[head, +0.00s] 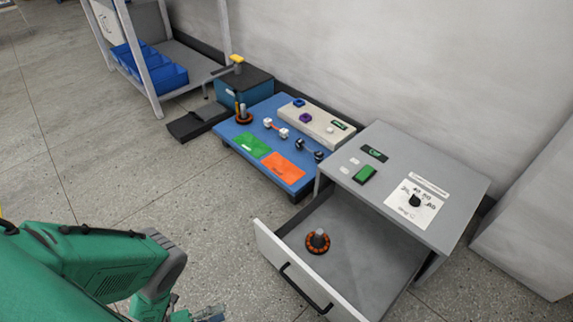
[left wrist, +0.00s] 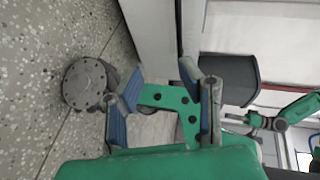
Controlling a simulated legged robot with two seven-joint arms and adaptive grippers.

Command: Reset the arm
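My left green arm (head: 95,265) comes in at the lower left of the head view, bent over the floor. My left gripper (head: 208,313) shows only in part at the bottom edge there, in front of the open drawer and apart from it. In the left wrist view its two blue-padded fingers stand well apart, so the gripper (left wrist: 162,100) is open, with nothing held between them. Another green arm (left wrist: 292,112) shows at the right of that view, probably my right arm. The state of its small grey end cannot be made out.
A grey cabinet (head: 448,184) has its drawer (head: 362,255) pulled open, with an orange-ringed motor part (head: 318,241) inside. A blue low table (head: 262,112) holds several parts and green and orange mats. A shelf with blue bins (head: 150,68) stands behind. Floor at left is clear.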

